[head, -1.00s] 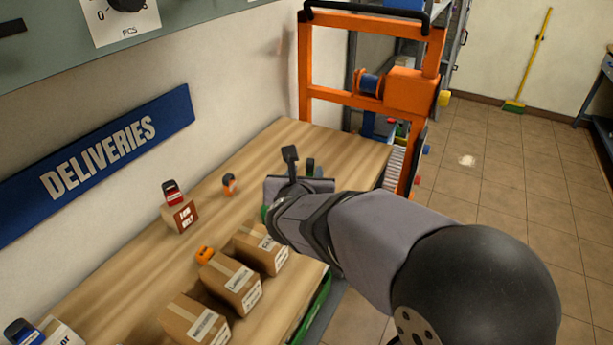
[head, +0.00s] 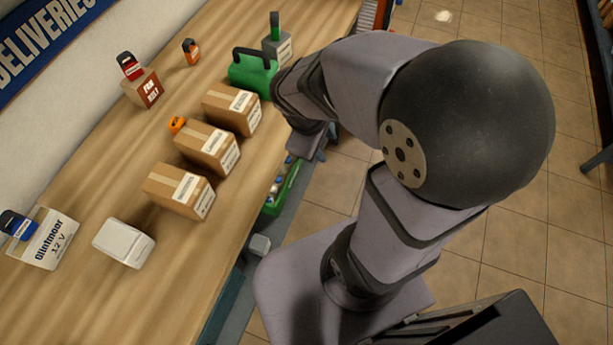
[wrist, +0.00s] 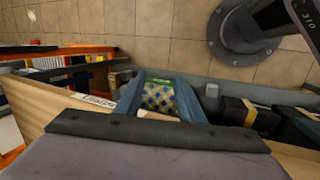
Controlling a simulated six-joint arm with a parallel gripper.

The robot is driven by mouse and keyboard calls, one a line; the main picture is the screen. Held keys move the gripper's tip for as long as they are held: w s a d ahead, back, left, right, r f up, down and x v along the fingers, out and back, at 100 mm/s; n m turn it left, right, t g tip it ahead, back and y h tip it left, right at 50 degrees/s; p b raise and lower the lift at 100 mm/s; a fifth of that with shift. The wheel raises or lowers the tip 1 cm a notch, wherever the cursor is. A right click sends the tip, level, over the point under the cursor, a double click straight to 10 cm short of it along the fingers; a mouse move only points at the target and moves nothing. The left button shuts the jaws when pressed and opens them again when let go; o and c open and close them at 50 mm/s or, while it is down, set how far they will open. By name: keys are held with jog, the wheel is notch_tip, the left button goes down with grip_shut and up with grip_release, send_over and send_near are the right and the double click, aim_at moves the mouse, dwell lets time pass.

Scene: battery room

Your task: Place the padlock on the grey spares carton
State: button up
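A light grey carton (head: 280,48) with a white label stands at the far end of the bench, and an upright green thing with a dark top (head: 275,28) shows on or right behind it. I cannot tell for sure which thing is the padlock. Small orange things stand by the wall (head: 191,52) and behind the brown cartons (head: 176,125). A red thing with a dark top (head: 131,66) sits on a small brown box. My gripper (wrist: 160,85) is hidden by my arm in the head view.
Brown cartons (head: 207,148) stand in a row near the bench's front edge. A green case with a black handle (head: 252,74) is beyond them. A pale box (head: 124,242) and a Glintmoor box (head: 45,240) stand nearer. A green crate (head: 283,190) is below the edge.

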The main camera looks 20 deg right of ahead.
jog(key=s+a+f+m+g+y, duration=0.1)
jog(key=s+a+f+m+y, duration=0.1)
jog(key=s+a+m, duration=0.3)
jog(key=a+m+y, duration=0.1)
jog(key=m, duration=0.2)
jog(key=shift+s+a+f+g+y, duration=0.2)
jog(key=shift+a+f+g+y, duration=0.1)
jog(key=shift+g, duration=0.1)
jog(key=shift+r, duration=0.1)
notch_tip(320, 180, up, 8)
jog(key=p, duration=0.8)
